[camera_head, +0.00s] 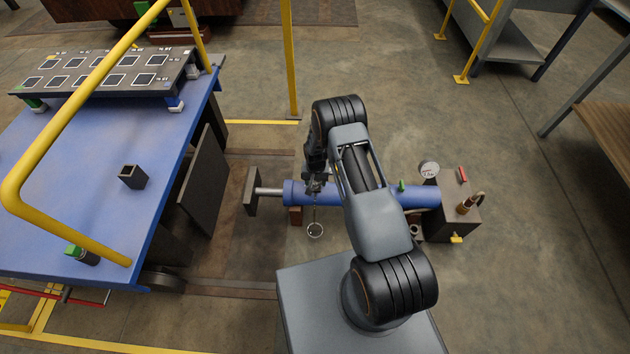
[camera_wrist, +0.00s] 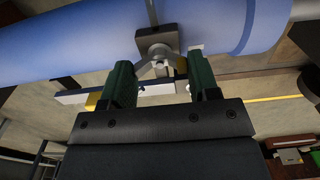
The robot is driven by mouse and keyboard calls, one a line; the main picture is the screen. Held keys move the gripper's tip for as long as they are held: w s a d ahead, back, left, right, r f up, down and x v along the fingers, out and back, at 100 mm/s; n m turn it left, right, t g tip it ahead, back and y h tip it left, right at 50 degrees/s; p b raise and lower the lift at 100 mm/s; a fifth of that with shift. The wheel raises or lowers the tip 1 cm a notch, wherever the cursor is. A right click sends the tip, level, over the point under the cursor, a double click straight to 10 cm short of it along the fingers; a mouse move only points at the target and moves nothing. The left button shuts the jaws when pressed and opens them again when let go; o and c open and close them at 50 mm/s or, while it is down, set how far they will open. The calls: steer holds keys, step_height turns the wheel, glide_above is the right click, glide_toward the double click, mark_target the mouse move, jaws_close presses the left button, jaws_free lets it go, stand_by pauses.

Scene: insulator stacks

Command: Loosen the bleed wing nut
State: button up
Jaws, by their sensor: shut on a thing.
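The bleed wing nut (camera_wrist: 159,52) is a small grey fitting with splayed wings, below a dark square block (camera_wrist: 157,36) on the side of a blue cylinder (camera_wrist: 75,42). My gripper (camera_wrist: 162,72) has its two green fingers on either side of the wings and is shut on the wing nut. In the head view my gripper (camera_head: 315,183) is at the left part of the blue cylinder (camera_head: 417,195), and the wing nut is hidden there. A ring on a thin chain (camera_head: 315,230) hangs just below my gripper.
A gauge (camera_head: 429,169) and a brown block (camera_head: 462,208) with a copper fitting are at the cylinder's right end. A blue table (camera_head: 165,190) with a yellow rail (camera_head: 75,108) stands at left.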

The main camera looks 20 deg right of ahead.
steer(key=shift+n, duration=0.3)
steer(key=n+b, duration=0.1)
steer(key=n, duration=0.3)
steer(key=n+b, duration=0.1)
steer(key=n, duration=0.3)
steer(key=shift+n, duration=0.3)
steer(key=n+b, duration=0.1)
steer(key=n, duration=0.4)
steer(key=shift+n, duration=2.1)
steer(key=shift+r+n, duration=0.1)
steer(key=shift+n, duration=0.2)
steer(key=o, duration=0.9)
step_height(320, 180, up, 14)
steer(key=p, duration=0.4)
